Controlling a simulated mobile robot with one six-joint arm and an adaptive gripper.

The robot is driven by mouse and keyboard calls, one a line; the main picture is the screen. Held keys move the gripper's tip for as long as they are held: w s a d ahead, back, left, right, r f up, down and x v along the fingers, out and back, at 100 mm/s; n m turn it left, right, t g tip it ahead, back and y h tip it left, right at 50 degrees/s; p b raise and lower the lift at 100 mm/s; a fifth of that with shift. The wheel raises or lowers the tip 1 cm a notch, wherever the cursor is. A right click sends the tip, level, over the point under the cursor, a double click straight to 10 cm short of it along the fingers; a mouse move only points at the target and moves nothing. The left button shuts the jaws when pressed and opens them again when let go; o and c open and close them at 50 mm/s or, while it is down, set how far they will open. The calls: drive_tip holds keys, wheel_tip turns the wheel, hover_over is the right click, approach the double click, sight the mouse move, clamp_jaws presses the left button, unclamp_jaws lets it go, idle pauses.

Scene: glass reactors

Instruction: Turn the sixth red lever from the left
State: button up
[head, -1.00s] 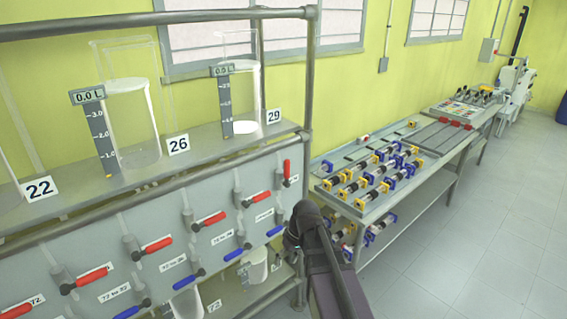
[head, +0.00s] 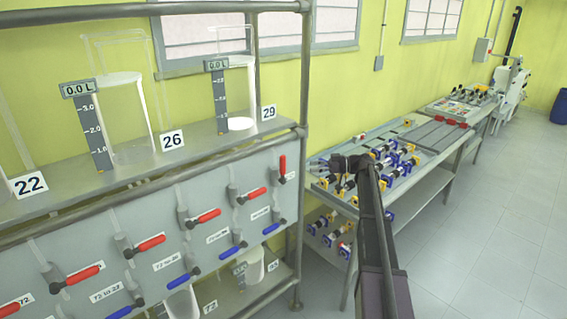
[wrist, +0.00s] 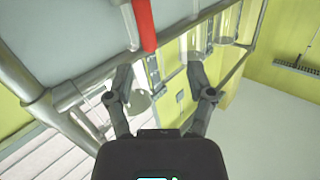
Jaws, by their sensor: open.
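A row of red levers runs along the grey panel (head: 70,235) in the head view. The rightmost red lever (head: 283,167) stands upright. The others, such as the one second from right (head: 255,194), lie slanted close to level. The panel's left end is cut off, so I cannot tell which lever is sixth. In the wrist view a red lever (wrist: 145,25) shows large at the top, beyond the fingertips. My gripper (wrist: 159,72) is open, with nothing between its fingers. In the head view my arm's end is right of the panel, apart from the levers; its fingertips are unclear.
Blue levers (head: 184,280) form a lower row. Glass vessels stand on the shelf above; the display over label 29 (head: 216,65) reads 0.0 L. A frame post (head: 303,90) bounds the panel's right end. A bench with fittings (head: 420,150) stands behind; floor at right is clear.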

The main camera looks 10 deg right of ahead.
sight(283, 160)
drive_tip(key=d, duration=0.1)
drive_tip(key=w+d+r+n+y, duration=0.1)
drive_tip(key=shift+w+d+r+t, duration=0.1)
drive_tip(key=shift+d+r+t, duration=0.1)
drive_tip(key=shift+d+t, duration=0.1)
drive_tip(key=shift+a, duration=0.1)
drive_tip(key=x, duration=1.3)
drive_tip(key=shift+w+a, duration=0.1)
drive_tip(key=shift+a, duration=0.2)
clamp_jaws()
